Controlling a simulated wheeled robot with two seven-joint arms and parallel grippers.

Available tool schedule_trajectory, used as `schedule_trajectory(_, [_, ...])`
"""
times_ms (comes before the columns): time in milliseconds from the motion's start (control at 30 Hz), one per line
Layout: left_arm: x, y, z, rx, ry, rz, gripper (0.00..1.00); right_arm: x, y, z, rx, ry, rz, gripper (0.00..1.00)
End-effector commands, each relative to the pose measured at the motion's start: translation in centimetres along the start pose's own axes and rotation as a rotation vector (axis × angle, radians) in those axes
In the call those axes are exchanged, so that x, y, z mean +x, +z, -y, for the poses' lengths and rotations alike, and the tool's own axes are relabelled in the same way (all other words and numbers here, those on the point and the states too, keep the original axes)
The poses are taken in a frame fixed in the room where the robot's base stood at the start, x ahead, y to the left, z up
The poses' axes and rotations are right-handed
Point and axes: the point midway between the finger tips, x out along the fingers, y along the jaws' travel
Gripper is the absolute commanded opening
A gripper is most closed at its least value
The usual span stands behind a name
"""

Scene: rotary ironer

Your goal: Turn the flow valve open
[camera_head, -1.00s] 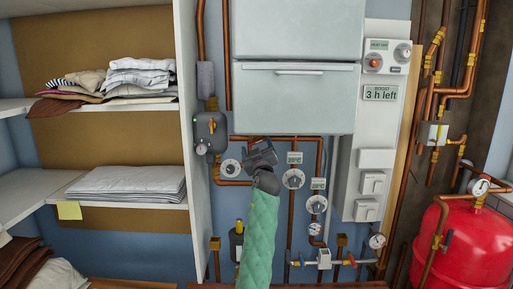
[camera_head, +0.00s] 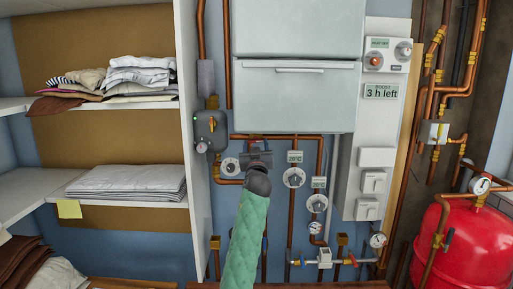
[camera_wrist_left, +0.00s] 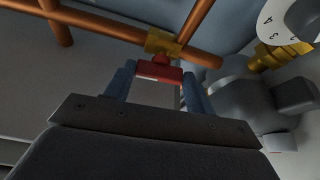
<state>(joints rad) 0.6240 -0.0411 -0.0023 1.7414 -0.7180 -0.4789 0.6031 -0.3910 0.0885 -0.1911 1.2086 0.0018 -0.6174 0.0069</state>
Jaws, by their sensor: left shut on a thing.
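The flow valve shows in the left wrist view as a red handle (camera_wrist_left: 158,74) on a brass body (camera_wrist_left: 162,42) joined to copper pipe. My left gripper (camera_wrist_left: 157,84) has one blue finger on each side of the red handle and is shut on it. In the head view my left gripper (camera_head: 257,146) is at the copper pipework below the white cabinet, and it hides the valve there. My green-sleeved arm comes up from below. My right gripper is not in view.
A round dial (camera_head: 230,166) sits just left of the gripper. Another dial (camera_head: 293,178) is to its right, on vertical copper pipes. A grey pump-like unit (camera_head: 210,130) is at upper left. Shelves with folded linen (camera_head: 128,182) stand left; a red tank (camera_head: 468,245) stands right.

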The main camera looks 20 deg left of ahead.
Motion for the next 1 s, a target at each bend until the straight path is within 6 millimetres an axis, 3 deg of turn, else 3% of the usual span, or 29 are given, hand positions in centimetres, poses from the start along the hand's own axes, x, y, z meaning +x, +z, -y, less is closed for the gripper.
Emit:
schedule_trajectory(233, [0.0, 0.0, 0.2, 0.104, 0.042, 0.0, 0.32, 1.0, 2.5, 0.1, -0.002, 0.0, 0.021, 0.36])
schedule_trajectory(567, [0.0, 0.0, 0.1, 0.111, 0.046, 0.0, 0.32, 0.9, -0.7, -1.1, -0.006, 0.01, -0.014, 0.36])
schedule_trajectory(600, [0.0, 0.0, 0.1, 0.111, 0.045, 0.0, 0.6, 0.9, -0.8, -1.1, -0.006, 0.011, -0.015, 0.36])
schedule_trajectory(700, [0.0, 0.0, 0.1, 0.11, 0.045, 0.0, 0.76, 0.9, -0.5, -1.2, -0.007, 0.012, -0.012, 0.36])
schedule_trajectory(1000, [-0.1, 0.0, 0.1, 0.11, 0.045, 0.0, 0.76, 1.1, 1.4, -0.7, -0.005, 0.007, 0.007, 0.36])
